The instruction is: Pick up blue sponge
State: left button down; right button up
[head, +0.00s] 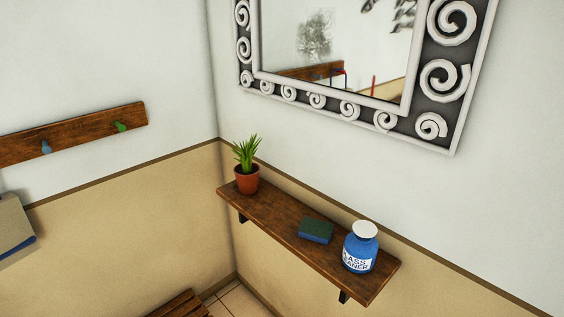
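A small sponge (316,231) lies flat on a wooden wall shelf (275,215) in the head view. Its top is dark green and its side is blue. It sits just left of a blue bottle with a white cap, with a small gap between them. Neither of my grippers shows in the head view, so their state is hidden.
The blue glass cleaner bottle (360,250) stands near the shelf's right end. A potted plant (246,170) stands at the far left end. A framed mirror (345,60) hangs above. A peg rail (75,134) is on the left wall. A slatted wooden piece (180,304) is below.

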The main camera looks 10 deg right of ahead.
aim_at(319, 231)
jog(key=i+j, duration=0.45)
jog(key=j, duration=0.15)
jog(key=i+j, duration=0.4)
jog(key=j, duration=0.2)
